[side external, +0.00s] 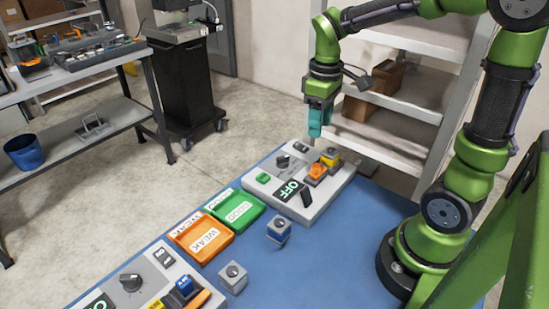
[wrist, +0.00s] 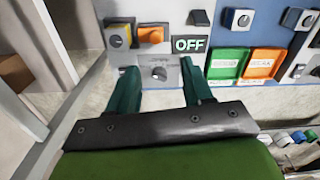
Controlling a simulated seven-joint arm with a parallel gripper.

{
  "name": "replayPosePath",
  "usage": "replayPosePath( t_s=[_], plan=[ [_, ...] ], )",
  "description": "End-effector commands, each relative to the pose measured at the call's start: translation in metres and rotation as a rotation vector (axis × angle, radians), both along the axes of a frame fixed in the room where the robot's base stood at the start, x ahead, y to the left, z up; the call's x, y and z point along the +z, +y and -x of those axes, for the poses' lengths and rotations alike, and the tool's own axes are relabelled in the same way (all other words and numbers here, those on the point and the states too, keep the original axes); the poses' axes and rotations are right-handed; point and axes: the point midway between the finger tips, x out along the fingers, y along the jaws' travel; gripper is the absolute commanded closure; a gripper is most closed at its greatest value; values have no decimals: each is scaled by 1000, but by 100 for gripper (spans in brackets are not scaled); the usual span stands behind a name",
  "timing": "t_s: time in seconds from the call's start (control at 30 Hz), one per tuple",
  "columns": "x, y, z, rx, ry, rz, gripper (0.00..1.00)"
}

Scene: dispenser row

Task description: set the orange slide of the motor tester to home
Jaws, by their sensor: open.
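A light grey tester box (side external: 283,205) with an OFF display (side external: 289,190) stands at the far end of the blue table. Its orange slide (side external: 317,170) sits near the right side of its top, by a yellow block (side external: 331,157). My gripper (side external: 314,135) hangs above the box's far side, open and empty. In the wrist view its teal fingers (wrist: 158,68) straddle the knob area, apart from the slide.
A green tray (side external: 237,210) and an orange WEAK tray (side external: 203,238) lie along the table. Two small grey-and-blue blocks (side external: 278,229) (side external: 232,277) stand on the blue surface. A second tester box (side external: 150,262) is at the near end. A shelf rack (side external: 395,110) stands behind.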

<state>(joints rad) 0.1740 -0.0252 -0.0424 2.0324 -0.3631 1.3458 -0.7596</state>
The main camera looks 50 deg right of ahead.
Motion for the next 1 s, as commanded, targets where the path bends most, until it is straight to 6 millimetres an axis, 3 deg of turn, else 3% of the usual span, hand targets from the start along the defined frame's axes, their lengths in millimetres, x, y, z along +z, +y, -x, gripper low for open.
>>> replayPosePath(
  t_s=[0.2,0.33,0.47,1.0],
  plan=[
    [45,-1,0,-1,-4,0,50],
    [35,2,-3,-136,-47,-4,50],
    [33,18,5,-258,-142,-37,50],
    [43,79,49,-527,-465,-247,50]
  ],
)
